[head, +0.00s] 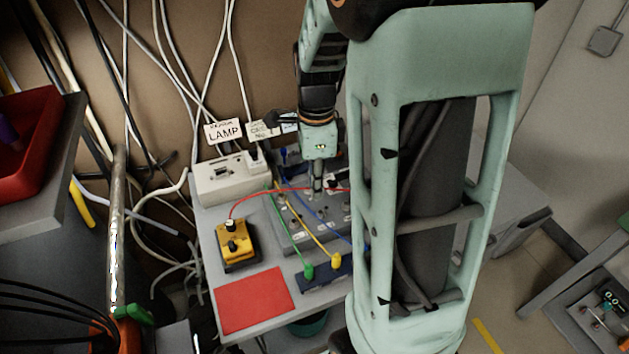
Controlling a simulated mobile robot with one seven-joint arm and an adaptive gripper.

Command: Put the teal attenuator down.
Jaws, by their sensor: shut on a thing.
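My gripper (317,185) points down over a grey panel box (290,232) on the small grey table (207,238). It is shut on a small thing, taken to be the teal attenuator. The held piece is too small and too close in colour to my pale teal arm to make out clearly. I cannot tell whether it touches the panel. My arm hides the right part of the panel and table.
A yellow box (236,243) and a red mat (254,299) lie at the table's left. A white power box (232,178) stands behind.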

